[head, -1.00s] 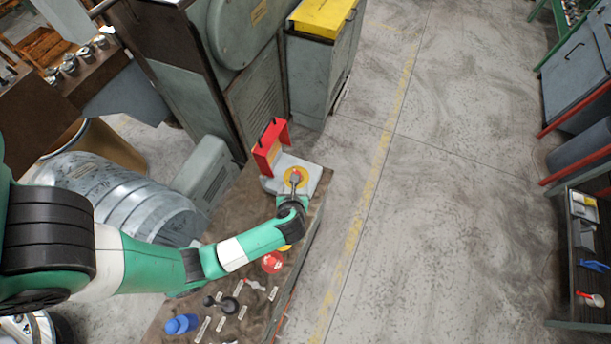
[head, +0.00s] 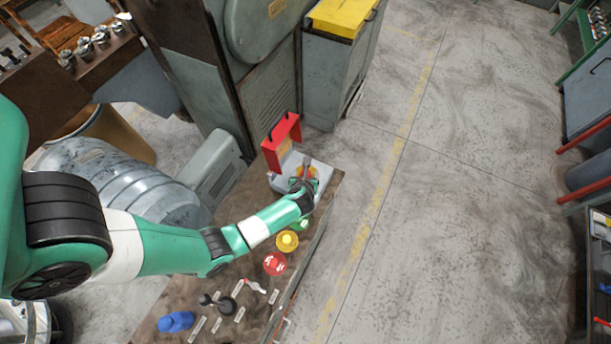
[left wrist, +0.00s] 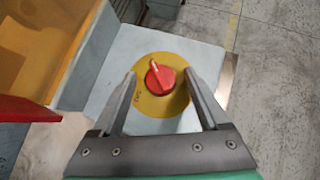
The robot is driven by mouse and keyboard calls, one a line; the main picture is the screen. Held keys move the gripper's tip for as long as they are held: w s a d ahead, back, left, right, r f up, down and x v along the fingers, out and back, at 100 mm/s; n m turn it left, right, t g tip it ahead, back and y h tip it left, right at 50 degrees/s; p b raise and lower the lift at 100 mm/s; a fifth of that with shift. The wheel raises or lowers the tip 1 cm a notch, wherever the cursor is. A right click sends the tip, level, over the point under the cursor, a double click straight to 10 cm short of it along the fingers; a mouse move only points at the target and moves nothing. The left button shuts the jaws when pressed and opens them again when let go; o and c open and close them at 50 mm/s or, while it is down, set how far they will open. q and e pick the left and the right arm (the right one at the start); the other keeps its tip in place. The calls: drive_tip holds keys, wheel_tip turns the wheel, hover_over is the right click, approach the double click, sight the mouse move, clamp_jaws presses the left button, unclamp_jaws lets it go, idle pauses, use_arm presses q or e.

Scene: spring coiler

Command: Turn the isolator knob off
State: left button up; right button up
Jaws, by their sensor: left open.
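The isolator knob (left wrist: 160,78) is a red knob with a raised pale-edged grip on a yellow round plate (left wrist: 146,104), set in a light grey box (left wrist: 115,75). My left gripper (left wrist: 160,80) is open, with one finger on each side of the knob and gaps between. In the head view my left gripper (head: 306,168) is over the box and mostly hides the knob. My right gripper is not in view.
The bench (head: 255,205) also carries a yellow button (head: 287,241), a red round button (head: 275,264), black knobs and a blue object (head: 175,321). A grey machine (head: 225,90) stands behind it. Open floor (head: 450,200) lies to the right.

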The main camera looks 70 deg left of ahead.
use_arm(q)
clamp_jaws()
idle(0.3)
